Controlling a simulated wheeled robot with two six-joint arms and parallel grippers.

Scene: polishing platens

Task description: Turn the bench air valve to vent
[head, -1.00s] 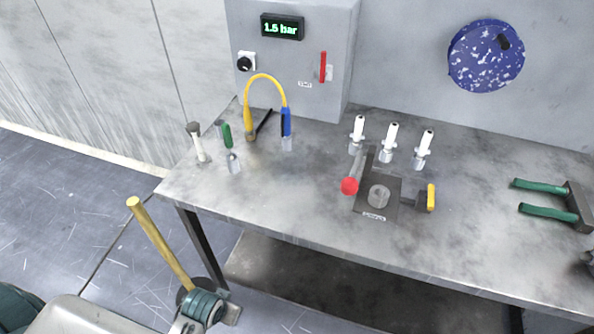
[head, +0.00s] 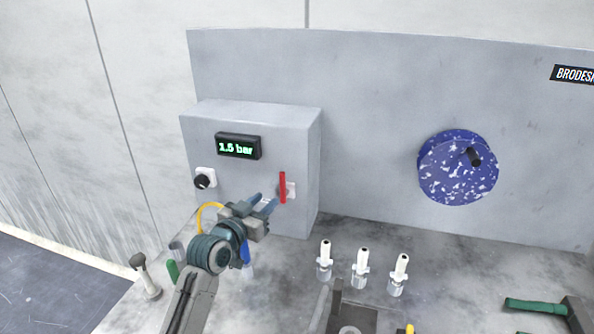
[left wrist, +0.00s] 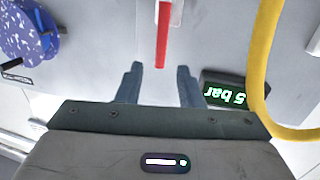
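The red valve lever (head: 283,187) stands upright on a pale plate on the front of the grey wall box (head: 265,150). In the left wrist view the lever (left wrist: 163,35) lies ahead of the fingertips, roughly in line with the gap between them. My left gripper (head: 264,202) is open and empty, just left of and below the lever's middle in the head view. Its two blue fingers (left wrist: 159,68) are apart. The pressure display (head: 238,147) on the box reads 1.5 bar. My right gripper is not in view.
A black knob (head: 203,180) is left of the lever. A yellow hose (head: 207,212) arches below, partly behind my left arm. White-topped nozzles (head: 361,267) stand on the bench. A blue speckled disc (head: 458,168) is on the back panel; green-handled pliers (head: 537,307) lie right.

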